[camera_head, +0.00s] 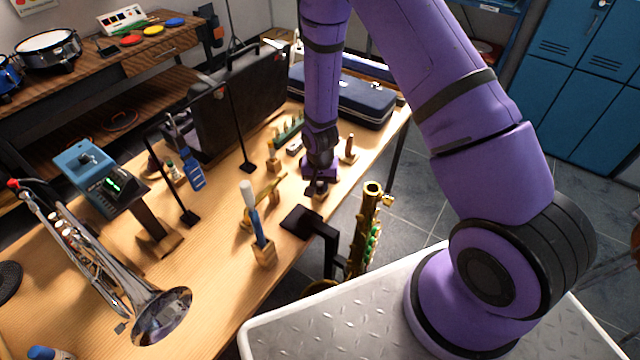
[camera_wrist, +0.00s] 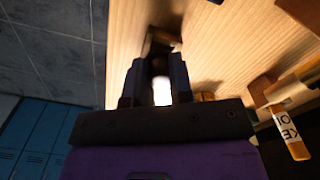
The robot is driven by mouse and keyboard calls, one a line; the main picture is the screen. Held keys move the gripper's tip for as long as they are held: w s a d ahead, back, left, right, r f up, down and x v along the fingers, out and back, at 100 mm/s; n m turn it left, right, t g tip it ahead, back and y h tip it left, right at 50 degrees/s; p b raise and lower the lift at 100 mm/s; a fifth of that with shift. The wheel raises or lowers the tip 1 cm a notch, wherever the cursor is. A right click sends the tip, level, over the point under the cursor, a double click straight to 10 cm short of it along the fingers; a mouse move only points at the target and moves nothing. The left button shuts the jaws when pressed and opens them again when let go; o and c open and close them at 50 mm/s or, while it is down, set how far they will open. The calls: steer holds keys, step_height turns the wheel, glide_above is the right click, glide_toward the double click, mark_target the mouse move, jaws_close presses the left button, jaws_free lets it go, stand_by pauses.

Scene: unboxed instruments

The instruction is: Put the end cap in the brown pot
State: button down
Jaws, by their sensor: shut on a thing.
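My gripper (camera_head: 317,186) is low over the right part of the wooden table, pointing down. In the wrist view its two dark fingers (camera_wrist: 158,78) are closed on a small pale, bright thing (camera_wrist: 161,92), which looks like the end cap; its shape is mostly hidden. A small brown thing (camera_wrist: 163,38) is just beyond the fingertips, blurred and in shadow. It may be the brown pot, but I cannot tell for sure. I cannot tell whether it touches the fingers.
A key oil bottle (camera_wrist: 291,135) lies right of the gripper in the wrist view. A brown peg on a block (camera_head: 350,150), a navy case (camera_head: 345,97), a white-topped blue tool on a block (camera_head: 256,222) and a brass saxophone (camera_head: 366,225) are near. A trumpet (camera_head: 100,270) lies left.

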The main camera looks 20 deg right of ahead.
steer(key=shift+f, duration=0.6)
stand_by(0.5)
stand_by(0.4)
steer(key=c, duration=0.9)
jaws_free()
step_height(320, 180, up, 11)
steer(key=shift+f, duration=0.1)
